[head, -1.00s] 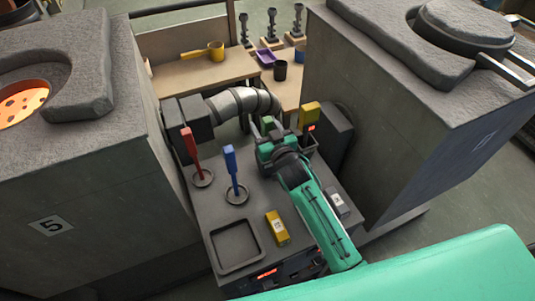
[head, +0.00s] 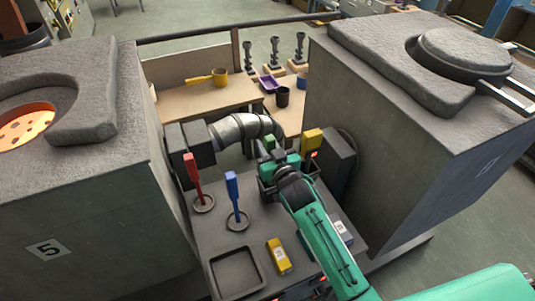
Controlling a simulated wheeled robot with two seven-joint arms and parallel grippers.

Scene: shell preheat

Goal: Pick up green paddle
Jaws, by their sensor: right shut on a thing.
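The green paddle (head: 269,141) shows only as a short green top just beyond my right gripper (head: 267,156). The gripper is shut on it, and its wrist and green arm hide the paddle's lower part and foot. I cannot tell whether the paddle is clear of the bench. My left gripper is not in view.
A red paddle (head: 192,169) and a blue paddle (head: 232,186) stand upright in rings left of the gripper. A yellow-topped thing (head: 312,138) stands close on the right. Large grey furnace blocks (head: 85,205) (head: 415,140) flank the bench (head: 205,230).

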